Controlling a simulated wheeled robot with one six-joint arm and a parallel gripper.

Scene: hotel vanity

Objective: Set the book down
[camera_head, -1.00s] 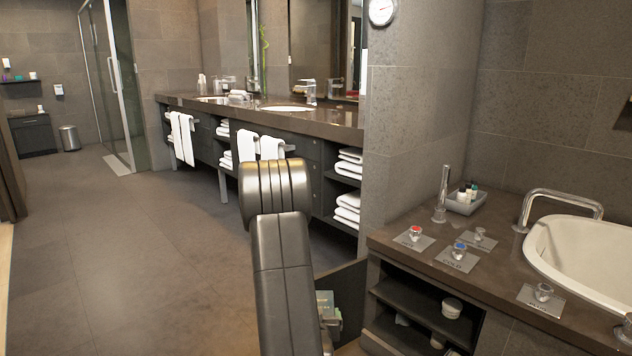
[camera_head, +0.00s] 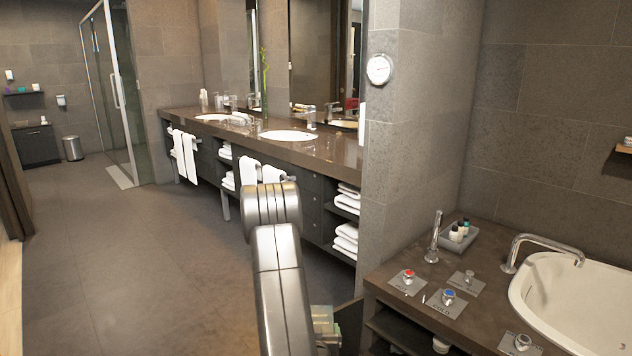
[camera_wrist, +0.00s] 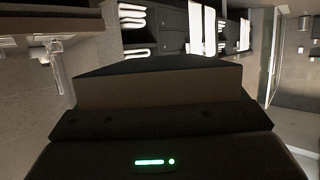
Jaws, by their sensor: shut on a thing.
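The book (camera_head: 324,317) shows only in part in the head view, low and just right of my arm. Its visible face is greyish green with small lettering. My gripper (camera_head: 328,345) is at the bottom edge there, mostly hidden by my arm, and is shut on the book. The fingertips are hidden, and I cannot tell what lies directly under the book.
A dark tub counter (camera_head: 400,309) with tap handles, a tray of bottles (camera_head: 459,235) and a white tub (camera_head: 560,290) is at right. Open shelves are under it. A long vanity (camera_head: 330,160) with sinks and towels stands behind. The floor (camera_head: 140,260) at left is clear.

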